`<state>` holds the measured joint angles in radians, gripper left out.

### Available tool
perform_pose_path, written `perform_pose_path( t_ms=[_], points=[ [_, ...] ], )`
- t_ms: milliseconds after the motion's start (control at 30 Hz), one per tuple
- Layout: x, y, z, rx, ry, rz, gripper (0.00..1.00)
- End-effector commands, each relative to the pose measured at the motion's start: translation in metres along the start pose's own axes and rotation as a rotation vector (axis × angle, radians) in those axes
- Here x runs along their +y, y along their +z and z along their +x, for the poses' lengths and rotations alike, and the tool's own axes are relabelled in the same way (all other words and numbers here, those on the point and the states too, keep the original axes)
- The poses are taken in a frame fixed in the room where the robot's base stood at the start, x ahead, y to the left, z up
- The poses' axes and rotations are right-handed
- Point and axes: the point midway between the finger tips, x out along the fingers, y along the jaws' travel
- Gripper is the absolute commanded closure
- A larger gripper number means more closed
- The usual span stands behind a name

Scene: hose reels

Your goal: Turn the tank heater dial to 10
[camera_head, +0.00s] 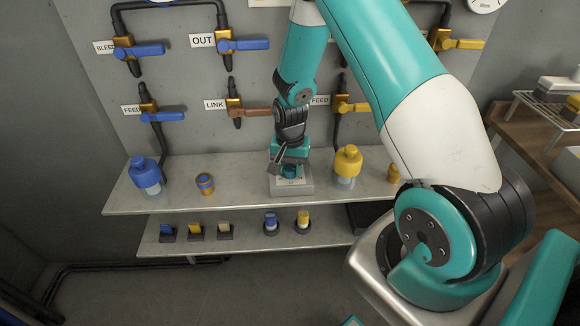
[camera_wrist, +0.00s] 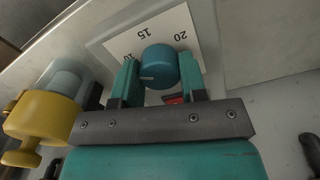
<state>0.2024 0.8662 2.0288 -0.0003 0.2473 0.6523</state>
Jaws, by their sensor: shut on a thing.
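The tank heater (camera_head: 292,190) is a pale grey box on the upper shelf, with a white scale plate on top. Its round teal dial (camera_head: 290,171) is partly hidden by my gripper (camera_head: 288,160). In the wrist view the dial (camera_wrist: 158,62) sits between the two teal fingers of my gripper (camera_wrist: 160,74), which is shut on it. A light pointer line on the dial points left in that view. The plate (camera_wrist: 182,22) shows 10, 15 and 20 upside down; the 10 is partly hidden by the left finger. A small red mark (camera_wrist: 174,99) shows below the dial.
A yellow-capped bottle (camera_head: 347,162) stands close right of the heater; it also shows in the wrist view (camera_wrist: 38,122). A blue-capped bottle (camera_head: 144,173) and a small blue-and-gold fitting (camera_head: 205,184) stand further left. Labelled valves with pipes line the wall behind.

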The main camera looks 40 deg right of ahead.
Motion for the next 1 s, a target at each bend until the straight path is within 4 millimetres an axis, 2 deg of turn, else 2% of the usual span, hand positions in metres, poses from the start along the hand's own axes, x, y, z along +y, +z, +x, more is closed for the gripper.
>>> perform_pose_path(
  t_ms=[333,367,433,467,767,867,1000],
  points=[
    [-0.001,-0.002,-0.001,0.005,-0.002,0.002,0.85],
    [-0.001,-0.002,-0.001,0.005,-0.002,0.002,0.54],
    [-0.001,-0.002,-0.001,0.005,-0.002,0.002,0.38],
    [-0.001,-0.001,-0.001,0.004,-0.002,0.002,0.35],
    [0.000,-0.001,-0.002,0.002,-0.001,0.001,0.35],
    [-0.001,-0.001,-0.011,0.003,-0.001,0.001,0.35],
    [-0.001,-0.002,-0.037,0.007,-0.005,0.001,0.35]
  ],
)
